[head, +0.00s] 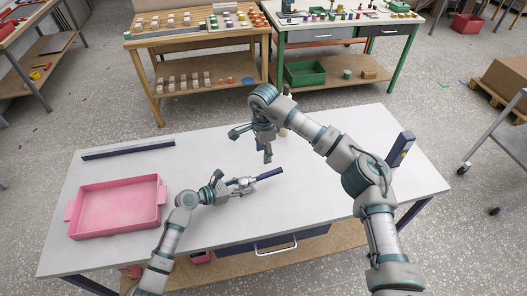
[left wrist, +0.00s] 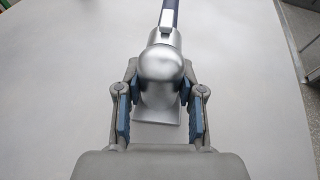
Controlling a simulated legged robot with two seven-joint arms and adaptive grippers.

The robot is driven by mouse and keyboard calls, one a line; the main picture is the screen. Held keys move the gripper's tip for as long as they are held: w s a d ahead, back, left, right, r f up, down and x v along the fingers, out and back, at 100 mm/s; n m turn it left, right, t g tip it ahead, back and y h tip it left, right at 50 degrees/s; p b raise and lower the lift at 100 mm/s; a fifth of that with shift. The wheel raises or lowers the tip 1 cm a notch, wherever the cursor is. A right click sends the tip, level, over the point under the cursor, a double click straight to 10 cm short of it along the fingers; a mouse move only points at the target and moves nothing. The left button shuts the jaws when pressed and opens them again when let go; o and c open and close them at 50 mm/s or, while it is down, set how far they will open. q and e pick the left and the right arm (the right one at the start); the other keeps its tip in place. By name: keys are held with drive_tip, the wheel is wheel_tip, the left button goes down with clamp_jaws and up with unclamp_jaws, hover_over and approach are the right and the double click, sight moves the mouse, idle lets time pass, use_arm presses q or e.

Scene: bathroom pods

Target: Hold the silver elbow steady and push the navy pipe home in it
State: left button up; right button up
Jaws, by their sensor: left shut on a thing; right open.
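The silver elbow (head: 241,184) is near the middle of the white table. My left gripper (head: 228,187) is shut on it from the left. In the left wrist view the elbow (left wrist: 163,78) sits between the blue finger pads (left wrist: 160,98). The navy pipe (head: 268,174) points away from the elbow, to the right and slightly back. In the left wrist view the pipe (left wrist: 169,13) lines up with the elbow's far collar; how deep it sits I cannot tell. My right gripper (head: 254,146) is open and empty, pointing down above the table behind the pipe.
A pink tray (head: 117,232) lies at the table's left. A long dark bar (head: 128,149) lies at the back left. A navy block (head: 400,149) stands at the right edge. The white tabletop (head: 330,205) right of the pipe is clear. My right arm spans above the table's right half.

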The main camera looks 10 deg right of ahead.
use_arm(q)
drive_tip(key=shift+f, duration=0.1)
drive_tip(key=o, duration=1)
drive_tip(key=shift+o, duration=0.2)
